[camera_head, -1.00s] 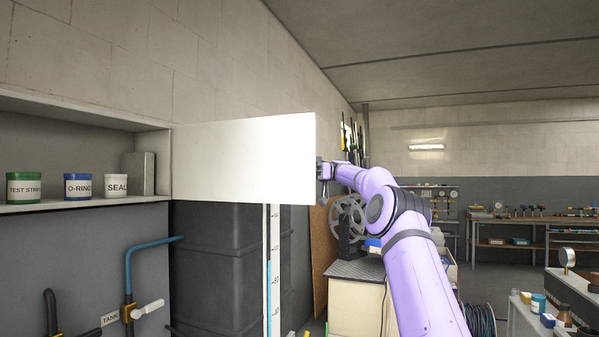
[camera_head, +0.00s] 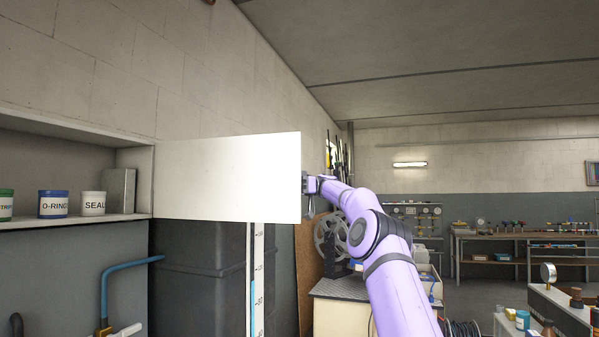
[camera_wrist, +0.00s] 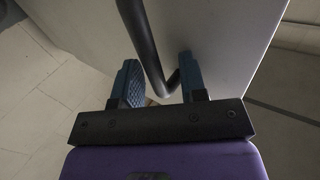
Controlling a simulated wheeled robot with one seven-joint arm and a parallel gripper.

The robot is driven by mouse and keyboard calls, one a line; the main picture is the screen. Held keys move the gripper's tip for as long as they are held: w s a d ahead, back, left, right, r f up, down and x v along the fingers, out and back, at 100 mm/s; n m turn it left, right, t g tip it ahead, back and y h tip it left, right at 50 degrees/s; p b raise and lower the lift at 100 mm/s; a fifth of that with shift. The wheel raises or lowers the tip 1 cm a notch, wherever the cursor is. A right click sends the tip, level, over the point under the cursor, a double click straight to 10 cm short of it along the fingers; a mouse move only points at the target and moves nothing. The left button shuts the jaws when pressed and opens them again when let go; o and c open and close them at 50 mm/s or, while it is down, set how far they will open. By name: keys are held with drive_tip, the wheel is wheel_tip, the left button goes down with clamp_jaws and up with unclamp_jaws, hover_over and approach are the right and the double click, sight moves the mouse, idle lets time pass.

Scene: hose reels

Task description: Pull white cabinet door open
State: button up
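The white cabinet door (camera_head: 228,178) stands swung wide open from the wall cabinet (camera_head: 135,160), and its broad face shows in the head view. My gripper (camera_head: 310,185) is at the door's free right edge. In the wrist view, the door panel (camera_wrist: 215,35) fills the upper middle, and a dark bar handle (camera_wrist: 142,40) runs down from it. My gripper (camera_wrist: 160,85) has its two blue-padded fingers spread apart on either side of the handle's bent end. A gap shows between the fingers, and I see no firm clamp on the bar.
Inside the cabinet are labelled jars (camera_head: 53,204) and a grey block (camera_head: 119,190). Below the door are a dark tank (camera_head: 200,275) and a white level gauge (camera_head: 256,280). A hose reel (camera_head: 331,238) stands on a bench (camera_head: 340,300) behind my arm.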

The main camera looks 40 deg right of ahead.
sight(286, 173)
drive_tip(key=s+r, duration=0.1)
drive_tip(key=s+a+r, duration=0.1)
drive_tip(key=shift+s+a+r, duration=0.2)
drive_tip(key=shift+a+r, duration=0.1)
drive_tip(key=s, duration=0.1)
drive_tip(key=s+a, duration=0.1)
drive_tip(key=shift+s+r, duration=0.3)
drive_tip(key=shift+s+f, duration=0.2)
drive_tip(key=shift+s, duration=0.1)
drive_tip(key=s+a, duration=0.3)
drive_tip(key=s, duration=0.7)
drive_tip(key=shift+a+r, duration=0.2)
drive_tip(key=shift+r, duration=0.2)
